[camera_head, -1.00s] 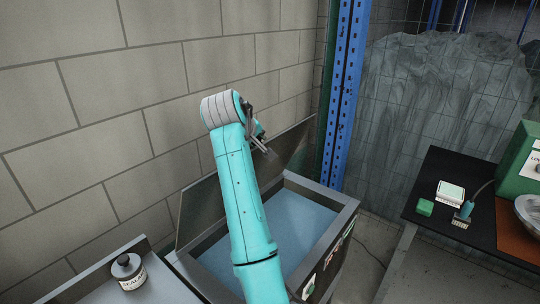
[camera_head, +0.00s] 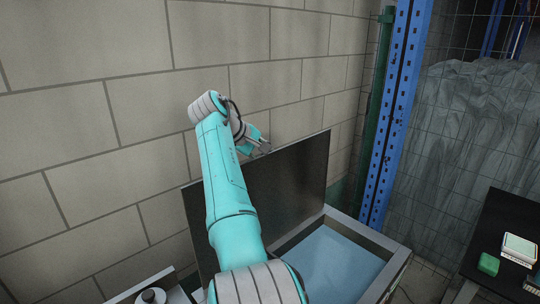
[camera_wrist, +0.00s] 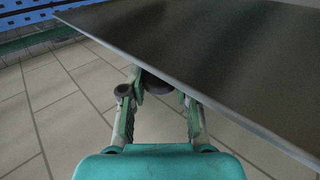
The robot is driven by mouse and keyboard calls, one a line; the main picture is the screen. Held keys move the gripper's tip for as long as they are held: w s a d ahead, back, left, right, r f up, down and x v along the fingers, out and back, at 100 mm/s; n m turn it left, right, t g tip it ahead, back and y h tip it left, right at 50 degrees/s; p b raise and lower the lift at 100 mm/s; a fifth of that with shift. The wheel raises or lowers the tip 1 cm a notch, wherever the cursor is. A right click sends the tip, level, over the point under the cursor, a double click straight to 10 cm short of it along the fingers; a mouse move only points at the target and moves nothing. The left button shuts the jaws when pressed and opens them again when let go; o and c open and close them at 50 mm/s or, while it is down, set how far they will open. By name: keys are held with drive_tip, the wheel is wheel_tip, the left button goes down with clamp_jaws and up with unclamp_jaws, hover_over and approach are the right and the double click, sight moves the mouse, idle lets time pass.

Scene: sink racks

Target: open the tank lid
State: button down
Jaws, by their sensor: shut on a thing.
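The tank lid (camera_head: 292,182) is a dark flat panel. It stands steeply raised at the back of the tank, close to the wall. The tank (camera_head: 372,234) has a grey rim and light blue contents visible inside; my arm hides its left part. My gripper (camera_head: 264,149) is at the lid's upper edge. In the wrist view my gripper (camera_wrist: 158,92) is shut at the edge of the lid (camera_wrist: 225,60), with a dark rounded piece between the fingertips. The lid partly hides the fingertips there.
A block wall (camera_head: 130,140) stands close behind the lid. A blue upright post (camera_head: 398,110) is right of the tank. A dark table (camera_head: 500,225) with a green block (camera_head: 488,264) is at the far right. A bottle (camera_head: 150,296) sits at the lower left.

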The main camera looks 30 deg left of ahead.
drive_tip(key=shift+w+f, duration=0.1)
drive_tip(key=shift+f, duration=0.05)
drive_tip(key=c, duration=0.8)
unclamp_jaws()
drive_tip(key=shift+a, duration=0.1)
drive_tip(key=v, duration=1.2)
